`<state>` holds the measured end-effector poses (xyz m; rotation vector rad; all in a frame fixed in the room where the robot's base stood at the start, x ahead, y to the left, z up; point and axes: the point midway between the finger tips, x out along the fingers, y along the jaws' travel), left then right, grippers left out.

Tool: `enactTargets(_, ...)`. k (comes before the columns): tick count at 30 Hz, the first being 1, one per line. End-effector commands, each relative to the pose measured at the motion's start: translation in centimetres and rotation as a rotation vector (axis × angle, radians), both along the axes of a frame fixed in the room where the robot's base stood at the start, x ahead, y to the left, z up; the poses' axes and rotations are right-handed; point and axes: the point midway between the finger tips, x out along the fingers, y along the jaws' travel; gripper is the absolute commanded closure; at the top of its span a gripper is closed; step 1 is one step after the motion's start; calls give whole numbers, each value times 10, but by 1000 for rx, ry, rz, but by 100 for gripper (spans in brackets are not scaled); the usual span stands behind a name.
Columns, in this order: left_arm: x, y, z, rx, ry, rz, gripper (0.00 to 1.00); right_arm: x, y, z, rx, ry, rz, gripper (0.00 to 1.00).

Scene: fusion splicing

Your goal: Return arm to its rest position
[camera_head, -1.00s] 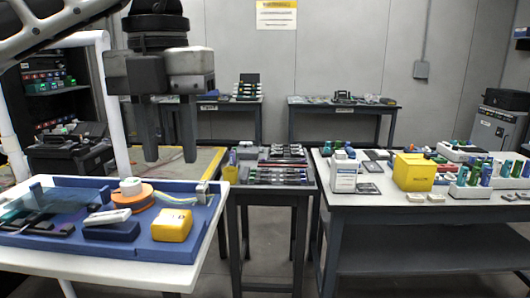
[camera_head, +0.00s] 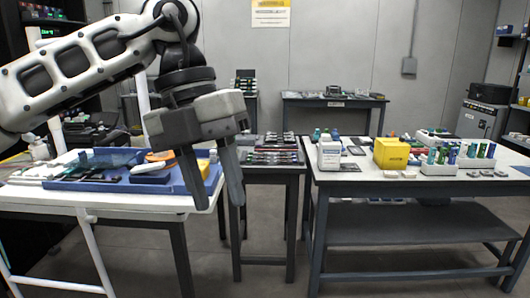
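My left arm (camera_head: 75,72) comes in from the upper left and bends down at the wrist. Its gripper (camera_head: 215,195) hangs tilted in front of the right end of the blue tray (camera_head: 120,186). Its two fingers are apart, and I see nothing between them but background. It hides part of the tray and some items on it. My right gripper is not in view.
The blue tray with several items stands on a white table (camera_head: 60,200) at left. A narrow table (camera_head: 270,170) with tools stands in the middle. A right table (camera_head: 420,186) holds a yellow box (camera_head: 391,153) and a white container (camera_head: 329,153). Floor between tables is clear.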

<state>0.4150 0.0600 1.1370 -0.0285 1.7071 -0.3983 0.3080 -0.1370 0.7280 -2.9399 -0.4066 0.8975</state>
Motion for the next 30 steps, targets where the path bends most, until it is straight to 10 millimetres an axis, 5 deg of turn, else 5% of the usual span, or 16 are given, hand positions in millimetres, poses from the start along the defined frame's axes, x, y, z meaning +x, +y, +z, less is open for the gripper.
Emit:
enactTargets(9,-44,-83,-45,-483,270,-167,65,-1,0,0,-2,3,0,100)
enactTargets(13,-69,-120,-45,-838,444,-161,65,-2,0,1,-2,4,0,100)
enactTargets(17,-73,-139,-31,-1215,609,-34,65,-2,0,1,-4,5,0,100)
enactTargets(23,-33,-124,-31,-1690,794,404,65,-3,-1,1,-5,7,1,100)
enactTargets(26,-4,-101,-55,-1845,847,720,65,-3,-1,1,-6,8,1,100)
enactTargets(30,26,-57,-124,-1927,884,1240,65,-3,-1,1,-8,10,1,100)
